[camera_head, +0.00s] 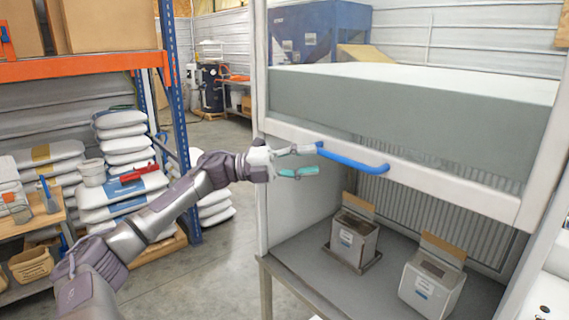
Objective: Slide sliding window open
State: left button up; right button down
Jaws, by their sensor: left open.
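The sliding window (440,182) is a white-framed sash across the front of a hood-like cabinet. A blue bar handle (353,160) is fixed on its lower rail. The space below the rail is open to the cabinet's inside. My left gripper (308,160) is open, its fingers pointing right at the left end of the blue handle. One finger is near the handle's end and the other is lower. I cannot tell whether they touch the handle. My right gripper is not in view.
An orange and blue rack (178,110) with stacked white sacks (122,150) stands at left. The floor between is clear.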

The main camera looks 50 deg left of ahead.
pick_arm(q)
jog(key=v, duration=0.5)
dwell(0.5)
